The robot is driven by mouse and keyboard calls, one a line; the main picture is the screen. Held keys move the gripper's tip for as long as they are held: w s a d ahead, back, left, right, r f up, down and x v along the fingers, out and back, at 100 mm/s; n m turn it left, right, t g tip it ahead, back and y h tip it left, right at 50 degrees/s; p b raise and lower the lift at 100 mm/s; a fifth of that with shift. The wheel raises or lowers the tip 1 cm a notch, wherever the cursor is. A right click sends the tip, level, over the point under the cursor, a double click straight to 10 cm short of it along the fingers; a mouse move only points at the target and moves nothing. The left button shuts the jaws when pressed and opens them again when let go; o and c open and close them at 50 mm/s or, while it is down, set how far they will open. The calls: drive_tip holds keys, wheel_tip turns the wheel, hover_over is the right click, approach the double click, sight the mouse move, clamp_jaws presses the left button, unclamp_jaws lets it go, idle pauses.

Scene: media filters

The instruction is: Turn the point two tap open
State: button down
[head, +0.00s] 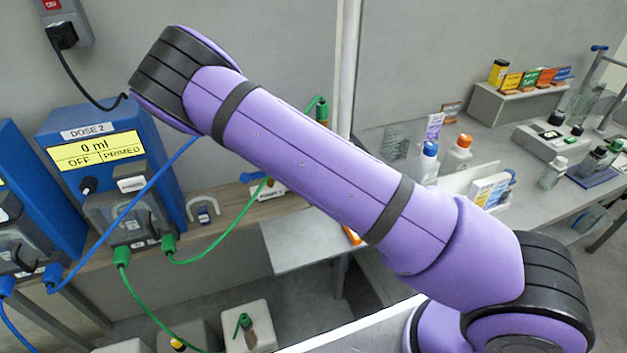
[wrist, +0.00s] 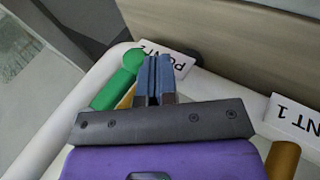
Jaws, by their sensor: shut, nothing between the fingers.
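In the wrist view, a green rounded lever-like part (wrist: 118,82) lies beside a small brass piece (wrist: 126,97), next to a white label reading POINT 2 (wrist: 176,62). It looks like the point two tap; its lower part is hidden behind my gripper. My gripper (wrist: 155,62) has its blue-grey fingers together, shut and empty, just right of the green part and in front of the label. I cannot tell whether the fingers touch the green part. In the head view, my purple arm hides the gripper and I cannot make out the tap.
White pipes (wrist: 55,122) frame the wrist view; a POINT 1 label (wrist: 291,116) and brass piece (wrist: 283,160) are at right. In the head view, a blue dosing unit (head: 70,125), green hose (head: 225,232) and blue hose (head: 125,212) are left. A cluttered bench (head: 400,140) stands right.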

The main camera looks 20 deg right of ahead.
drive_tip(key=shift+d, duration=0.1)
idle(0.5)
drive_tip(key=v, duration=1.1)
drive_tip(key=s+d+r+m+y, duration=0.1)
drive_tip(key=s+d+r+y, duration=0.1)
drive_tip(key=s+r, duration=0.45)
drive_tip(key=s+d+r+y, duration=0.3)
drive_tip(key=r, duration=0.7)
drive_tip(key=s+d+r+m+y, duration=0.1)
drive_tip(key=s+d+r+y, duration=0.1)
drive_tip(key=s+r, duration=0.45)
drive_tip(key=s+d+r+t, duration=0.1)
drive_tip(key=s+r, duration=0.5)
drive_tip(key=s, duration=0.3)
drive_tip(key=s+d+r+n+t, duration=0.1)
drive_tip(key=s+r, duration=0.5)
drive_tip(key=s, duration=0.4)
drive_tip(key=shift+d+r+t, duration=0.25)
drive_tip(key=shift+d+t, duration=0.05)
drive_tip(key=shift+t, duration=0.1)
